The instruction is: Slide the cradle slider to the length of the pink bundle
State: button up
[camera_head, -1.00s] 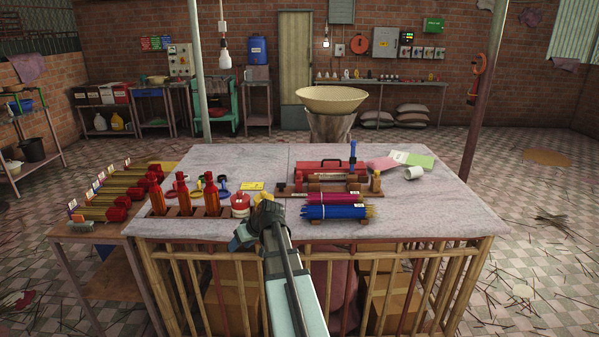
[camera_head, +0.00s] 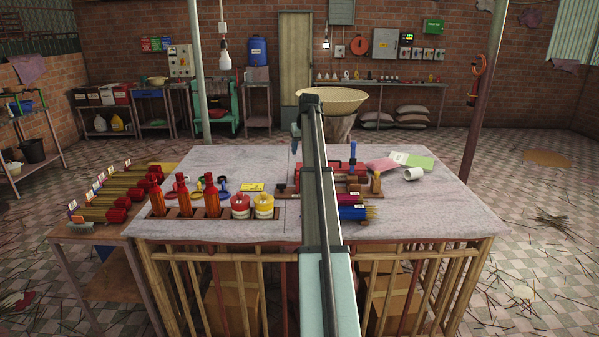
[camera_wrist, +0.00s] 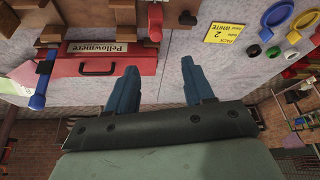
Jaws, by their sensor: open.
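The wooden cradle (camera_head: 283,190) lies on the table's middle, with an upright blue-handled post (camera_head: 352,155) near its right part. I cannot tell for sure which piece is the slider. In the wrist view the cradle (camera_wrist: 95,17) runs along the top left, with the blue handle (camera_wrist: 38,102) at far left. The pink bundle (camera_head: 351,200) lies in front of the cradle, above a blue bundle (camera_head: 353,213); my arm hides their left parts. My gripper (camera_wrist: 160,72) is open and empty above the table, beside the red case; in the head view my arm mostly hides it.
A red case (camera_wrist: 92,66) lies behind the cradle. Orange bottles (camera_head: 183,198), red and yellow jars (camera_head: 240,205) and a yellow card (camera_head: 252,187) stand or lie to the left. A white cup (camera_head: 413,174) and coloured sheets lie to the right. The table's front right is clear.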

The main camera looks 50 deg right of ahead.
aim_at(299, 173)
jog(key=x, duration=1.3)
jog(key=shift+d+f, duration=0.25)
jog(key=shift+d, duration=0.2)
jog(key=shift+c, duration=0.5)
grip_shut()
